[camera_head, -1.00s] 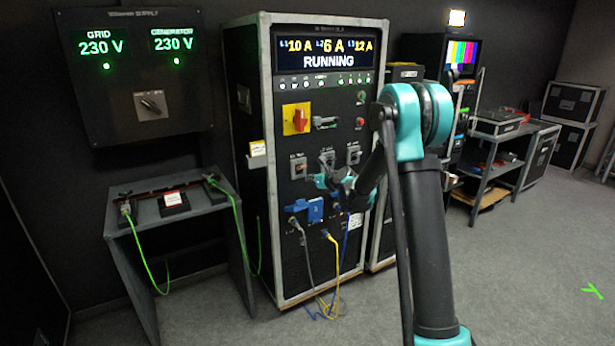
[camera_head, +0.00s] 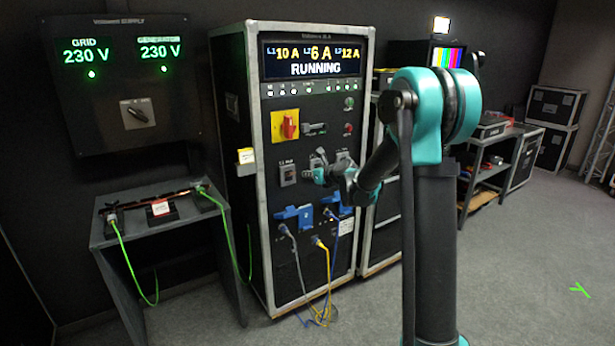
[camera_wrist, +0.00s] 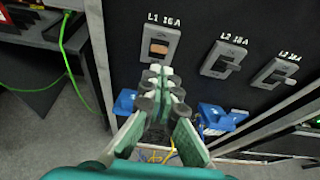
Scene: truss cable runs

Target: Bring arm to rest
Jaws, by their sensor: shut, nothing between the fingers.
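My gripper (camera_wrist: 160,90) is shut and empty, its fingertips together just below the L1 16A breaker (camera_wrist: 159,47) in the wrist view. In the head view my gripper (camera_head: 312,172) is in front of the tall black cabinet (camera_head: 255,215), to the right of the L1 breaker (camera_head: 288,173). I cannot tell whether the fingertips touch the panel. The L2 breaker (camera_wrist: 225,59) and L3 breaker (camera_wrist: 275,72) are to the right in the wrist view. My arm is bent at the elbow, with its upper part in front of the cabinet's right side.
Blue sockets (camera_head: 293,217) with grey, yellow and blue cables (camera_head: 318,275) hang below the breakers. A low grey table (camera_head: 110,240) with green cables stands at left. The supply panel (camera_head: 128,85) is on the wall. Open floor (camera_head: 530,260) lies at right.

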